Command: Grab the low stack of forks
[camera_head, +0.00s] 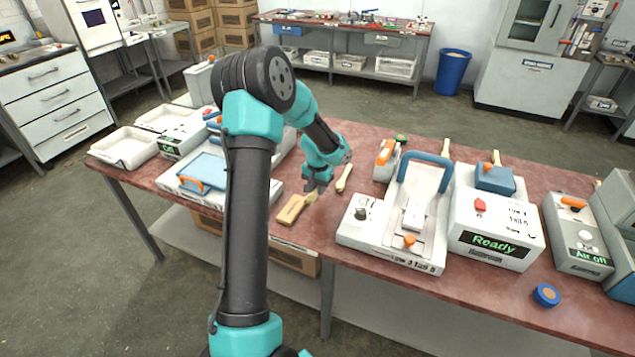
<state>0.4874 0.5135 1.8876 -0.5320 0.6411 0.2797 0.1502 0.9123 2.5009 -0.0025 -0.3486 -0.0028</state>
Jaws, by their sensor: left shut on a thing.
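A low, light-wooden stack of forks (291,209) lies on the red-brown table (300,237), its wide end toward the front and its narrow end under my left gripper. My left gripper (315,192) points down and is shut on that narrow end; the fingers hide part of the grip. The single prongs are too small to make out. A second slim wooden piece (344,178) lies just right of the gripper, apart from the stack. My right gripper does not show.
A white press with a blue handle (427,160) stands right of the stack, then a box reading "Ready" (494,243). A blue plate (203,172) on a white unit and a white tray (124,147) are at left. A blue round cap (546,295) lies front right.

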